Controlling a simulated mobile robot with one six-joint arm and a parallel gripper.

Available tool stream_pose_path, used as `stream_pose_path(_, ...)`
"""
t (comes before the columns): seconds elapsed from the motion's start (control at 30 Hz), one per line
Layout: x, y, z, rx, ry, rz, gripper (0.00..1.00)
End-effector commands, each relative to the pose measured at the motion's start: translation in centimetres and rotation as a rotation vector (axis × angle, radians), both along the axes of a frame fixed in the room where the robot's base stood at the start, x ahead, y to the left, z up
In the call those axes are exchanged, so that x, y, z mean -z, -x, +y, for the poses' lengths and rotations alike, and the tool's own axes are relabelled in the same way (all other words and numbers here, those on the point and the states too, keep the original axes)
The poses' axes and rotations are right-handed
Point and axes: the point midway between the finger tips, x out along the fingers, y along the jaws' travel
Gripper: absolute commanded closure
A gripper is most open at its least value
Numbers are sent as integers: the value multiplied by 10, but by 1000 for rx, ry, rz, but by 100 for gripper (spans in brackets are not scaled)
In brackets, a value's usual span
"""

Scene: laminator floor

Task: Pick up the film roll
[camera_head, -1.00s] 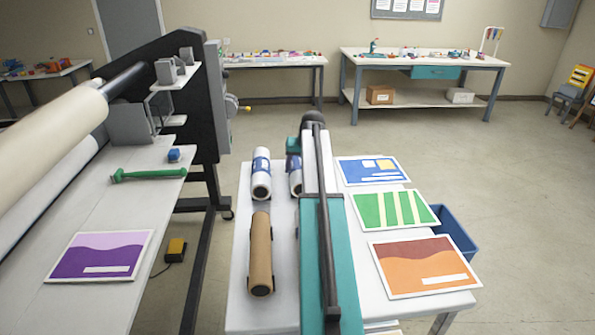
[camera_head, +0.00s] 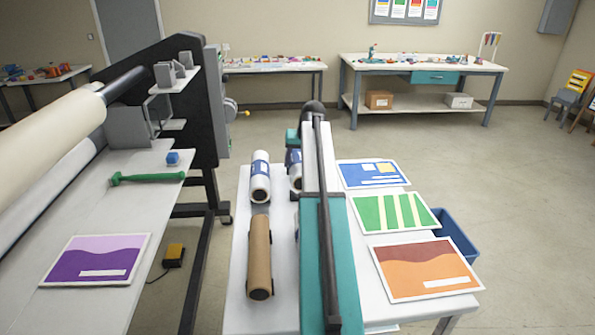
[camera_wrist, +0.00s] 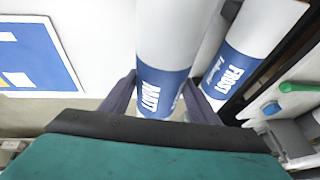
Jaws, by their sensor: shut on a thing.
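A white film roll with a blue band marked MATT (camera_wrist: 165,40) stands between the two dark fingers of my gripper (camera_wrist: 163,104), which are shut on it. In the head view this film roll (camera_head: 295,172) is partly hidden behind my arm, with my gripper (camera_head: 292,143) at its far end. I cannot tell how far it is from the table top. A second white roll with a blue band, marked FROST (camera_wrist: 230,72), is beside it and apart; in the head view this roll (camera_head: 260,180) lies on the white table (camera_head: 248,318).
A brown cardboard tube (camera_head: 260,258) lies in front of the FROST roll. Blue (camera_head: 373,174), green (camera_head: 393,212) and orange (camera_head: 425,270) prints lie to the right. A blue bin (camera_head: 456,237) stands beside the table. The laminator (camera_head: 175,100) is on the left.

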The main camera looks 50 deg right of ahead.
Motion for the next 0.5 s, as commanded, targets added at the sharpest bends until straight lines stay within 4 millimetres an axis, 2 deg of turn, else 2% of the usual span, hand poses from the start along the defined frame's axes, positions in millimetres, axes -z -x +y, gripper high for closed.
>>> stream_pose_path(0.1, 2, 25, -17, 7, 2, 0, 81)
stream_pose_path(0.5, -7, 96, -65, 5, 1, 1, 81)
